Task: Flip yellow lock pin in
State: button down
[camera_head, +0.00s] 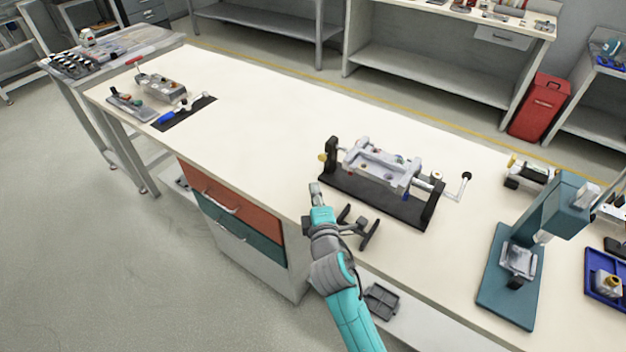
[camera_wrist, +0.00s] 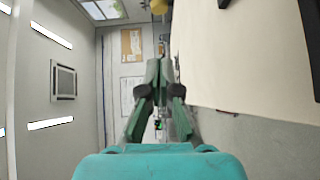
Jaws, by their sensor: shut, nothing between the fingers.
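The yellow lock pin, seen as a small yellow knob (camera_head: 322,157), is at the left end of a fixture (camera_head: 380,166) with a grey frame on a black base. In the wrist view a yellow piece (camera_wrist: 158,6) shows at the top edge, beyond the fingertips; it looks like the same knob, only partly in frame. My gripper (camera_head: 315,187) is over the near table edge, just left of and below the fixture in the head view, apart from the knob. In the wrist view its fingers (camera_wrist: 160,66) are together with nothing between them.
A dark bracket (camera_head: 357,228) lies near the table edge, right beside my wrist. A crank handle (camera_head: 464,182) sticks out at the fixture's right end. A teal press (camera_head: 530,245) stands further right. The table left of the fixture is clear.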

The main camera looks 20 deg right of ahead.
jog(key=s, duration=0.3)
jog(key=shift+s+a, duration=0.15)
jog(key=shift+a, duration=0.2)
jog(key=s+f+m+g+y, duration=0.1)
jog(key=s+f+m+y, duration=0.3)
jog(key=s, duration=0.7)
jog(key=s+f+m+g+h, duration=0.1)
jog(key=s+f, duration=0.4)
jog(key=s, duration=0.6)
jog(key=s+r+m, duration=0.3)
jog(key=s+m, duration=0.2)
jog(key=s, duration=0.6)
jog(key=s+r+m, duration=0.3)
jog(key=s+m, duration=0.2)
jog(key=s, duration=0.6)
jog(key=shift+s+r+g, duration=0.15)
jog(key=shift+r+g, duration=0.1)
jog(key=shift+g, duration=0.05)
